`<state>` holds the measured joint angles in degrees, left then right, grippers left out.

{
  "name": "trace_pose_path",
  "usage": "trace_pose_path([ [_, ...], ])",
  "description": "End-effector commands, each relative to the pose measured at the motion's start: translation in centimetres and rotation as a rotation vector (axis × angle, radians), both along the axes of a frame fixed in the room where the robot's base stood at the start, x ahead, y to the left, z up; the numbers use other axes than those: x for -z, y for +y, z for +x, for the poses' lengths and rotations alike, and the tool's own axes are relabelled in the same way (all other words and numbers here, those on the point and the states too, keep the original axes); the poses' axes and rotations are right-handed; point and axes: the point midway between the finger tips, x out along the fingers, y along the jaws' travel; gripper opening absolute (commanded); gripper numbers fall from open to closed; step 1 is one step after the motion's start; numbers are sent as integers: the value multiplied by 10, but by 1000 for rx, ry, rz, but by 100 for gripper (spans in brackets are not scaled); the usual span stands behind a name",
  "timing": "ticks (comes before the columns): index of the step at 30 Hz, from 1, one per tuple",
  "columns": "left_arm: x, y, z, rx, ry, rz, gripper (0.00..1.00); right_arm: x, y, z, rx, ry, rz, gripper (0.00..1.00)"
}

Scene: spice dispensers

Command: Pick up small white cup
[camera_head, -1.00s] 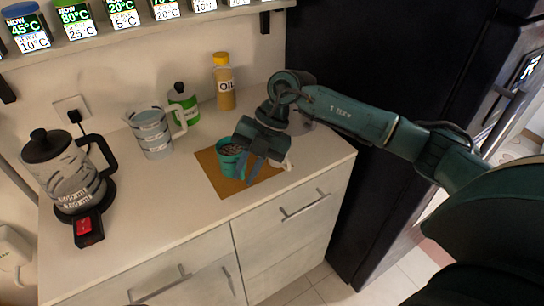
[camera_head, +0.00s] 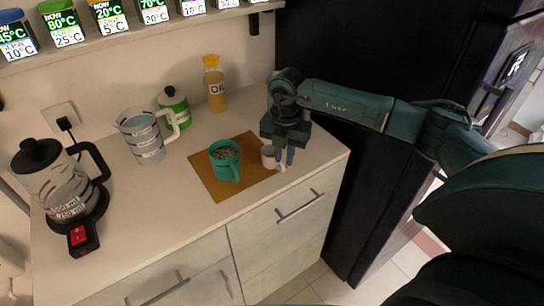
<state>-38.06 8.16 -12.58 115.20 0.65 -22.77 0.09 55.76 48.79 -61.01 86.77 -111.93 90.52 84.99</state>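The small white cup (camera_head: 267,157) stands at the right edge of the brown mat (camera_head: 213,187). It is partly hidden by my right gripper (camera_head: 284,158), and its handle shows low beside the fingers. My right gripper points down, with its two fingers apart, right at the cup's right side. Whether a finger touches the cup, or is inside or behind it, I cannot tell. A teal mug (camera_head: 226,163) with dark contents stands on the mat just left of the white cup. My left gripper is not in view.
A glass kettle (camera_head: 62,190), a measuring jug (camera_head: 143,140), a green-and-white bottle (camera_head: 174,108) and an oil bottle (camera_head: 215,88) stand on the counter (camera_head: 145,220). A spice shelf (camera_head: 110,40) is above. A dark fridge (camera_head: 390,60) stands at the right.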

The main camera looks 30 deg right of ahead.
Motion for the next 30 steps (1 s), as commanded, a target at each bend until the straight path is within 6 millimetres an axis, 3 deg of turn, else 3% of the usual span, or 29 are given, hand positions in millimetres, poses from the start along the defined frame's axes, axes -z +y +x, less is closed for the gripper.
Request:
trace_pose_path([
  [4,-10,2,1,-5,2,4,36,22,2,-4,-1,6,0,17],
  [10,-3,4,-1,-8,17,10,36,43,2,-3,-1,3,2,17],
  [17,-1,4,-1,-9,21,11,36,44,2,-2,-2,2,1,17],
  [23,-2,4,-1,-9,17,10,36,43,2,-2,-2,1,2,1],
  [30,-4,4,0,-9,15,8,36,43,2,-2,-1,1,2,0],
])
